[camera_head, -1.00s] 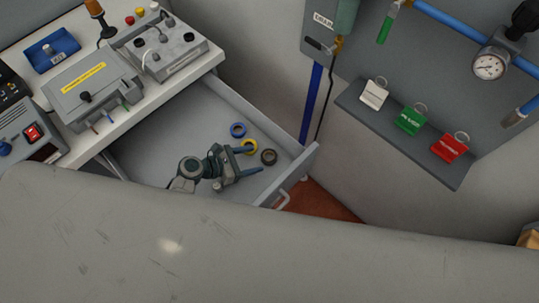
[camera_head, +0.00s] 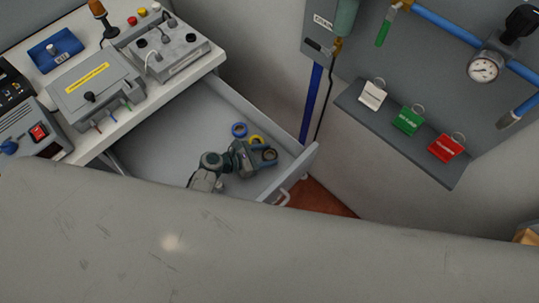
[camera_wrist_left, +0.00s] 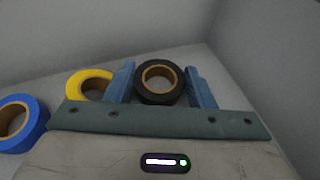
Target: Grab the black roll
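The black roll (camera_wrist_left: 159,96) lies in the open drawer, between the two blue fingers of my left gripper (camera_wrist_left: 160,88) in the left wrist view. A narrow gap shows on each side of it, so the fingers are open around it. In the head view the black roll (camera_head: 270,154) is partly covered by the left gripper (camera_head: 266,156). The yellow roll (camera_wrist_left: 80,83) sits just outside the left finger, and the blue roll (camera_wrist_left: 20,121) is farther left. My right gripper is not seen.
The grey drawer (camera_head: 180,135) is pulled out, with its front wall and handle (camera_head: 283,198) at the right. A bench with boxes stands at the left. A grey shelf (camera_head: 398,140) with white, green and red padlocks is on the wall at the right.

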